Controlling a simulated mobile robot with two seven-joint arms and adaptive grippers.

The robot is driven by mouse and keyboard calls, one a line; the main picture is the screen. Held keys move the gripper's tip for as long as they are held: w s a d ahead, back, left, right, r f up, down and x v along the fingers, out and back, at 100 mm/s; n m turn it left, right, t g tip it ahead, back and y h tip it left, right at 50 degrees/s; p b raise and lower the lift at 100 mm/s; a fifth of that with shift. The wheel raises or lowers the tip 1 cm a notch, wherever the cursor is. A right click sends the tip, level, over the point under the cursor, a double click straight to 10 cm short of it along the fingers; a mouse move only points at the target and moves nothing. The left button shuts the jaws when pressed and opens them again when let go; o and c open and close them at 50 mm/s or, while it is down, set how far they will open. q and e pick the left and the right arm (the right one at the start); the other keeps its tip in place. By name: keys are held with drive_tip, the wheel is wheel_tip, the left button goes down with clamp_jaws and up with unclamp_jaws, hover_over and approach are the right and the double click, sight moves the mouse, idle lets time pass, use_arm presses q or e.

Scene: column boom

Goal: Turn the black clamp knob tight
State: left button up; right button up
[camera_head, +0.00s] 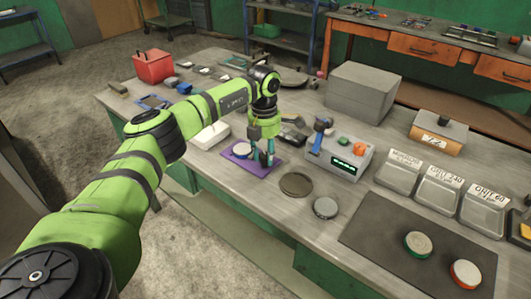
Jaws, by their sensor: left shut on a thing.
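My left gripper (268,161) points down over the right part of a purple mat (262,171) on the grey workbench. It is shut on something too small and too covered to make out. A pale disc with a dark blue rim (242,150) lies on the mat, left of the fingers. I cannot clearly pick out the black clamp knob; the gripper may cover it. Right of the gripper, a blue upright piece with a dark head (322,125) stands by a grey box with a lit display (343,163). My right gripper is out of view.
Dark tools (291,133) lie just behind the gripper. A round dark pad (296,184) and a grey disc (325,207) lie in front. Labelled trays (437,189) and a large grey block (360,92) stand at right. A dark mat (385,250) holds two discs.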

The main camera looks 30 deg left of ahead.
sight(264, 154)
use_arm(q)
drive_tip(key=shift+s+f, duration=0.2)
idle(0.3)
drive_tip(key=o, duration=1.1)
drive_tip(key=shift+o, duration=0.2)
drive_tip(key=shift+r, duration=0.1)
drive_tip(key=shift+w+r, duration=0.1)
drive_tip(key=shift+r, duration=0.3)
wheel_tip(264, 154, up, 11)
drive_tip(key=shift+a+r, duration=0.15)
drive_tip(key=shift+a, duration=0.1)
